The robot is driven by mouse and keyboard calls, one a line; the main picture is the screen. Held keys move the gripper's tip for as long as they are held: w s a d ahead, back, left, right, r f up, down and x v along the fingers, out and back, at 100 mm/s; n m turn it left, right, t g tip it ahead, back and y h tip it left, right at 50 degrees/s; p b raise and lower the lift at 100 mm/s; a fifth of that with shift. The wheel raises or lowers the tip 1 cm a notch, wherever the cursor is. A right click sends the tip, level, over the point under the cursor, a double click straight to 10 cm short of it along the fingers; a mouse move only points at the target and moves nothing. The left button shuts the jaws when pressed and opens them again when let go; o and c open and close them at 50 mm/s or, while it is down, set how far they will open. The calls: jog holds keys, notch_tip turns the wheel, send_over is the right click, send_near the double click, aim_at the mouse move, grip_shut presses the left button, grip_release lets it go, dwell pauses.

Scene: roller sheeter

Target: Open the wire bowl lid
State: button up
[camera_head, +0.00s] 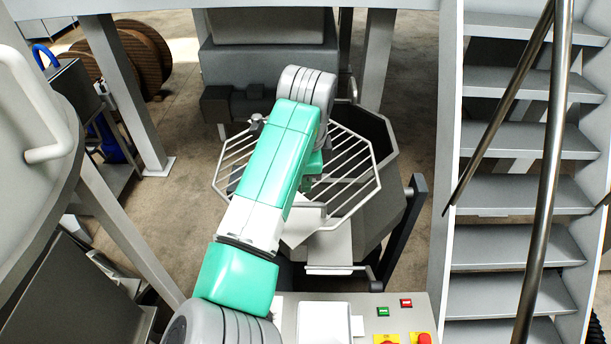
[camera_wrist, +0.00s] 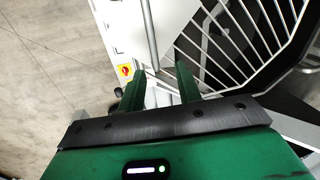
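The wire bowl lid (camera_head: 350,180) is an octagonal frame with parallel bars. It lies across the dark grey octagonal bowl (camera_head: 385,210), and my arm hides its middle. I cannot tell whether its edge is raised off the rim. In the wrist view the lid's bars (camera_wrist: 232,48) run at the upper right. My gripper (camera_wrist: 162,82) has its two green fingers apart. A thin grey rod (camera_wrist: 151,35) runs down from the top edge toward the gap between them; I cannot tell whether it touches either finger. In the head view my arm hides the fingers.
A control panel with green and red buttons (camera_head: 383,311) stands in front of the bowl. Metal stairs (camera_head: 515,190) and slanting handrails (camera_head: 545,170) rise on the right. A large grey vessel with a handle (camera_head: 45,150) is close on the left. A cable reel (camera_head: 135,60) stands farther back.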

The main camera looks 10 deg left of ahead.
aim_at(337, 223)
dwell(0.4)
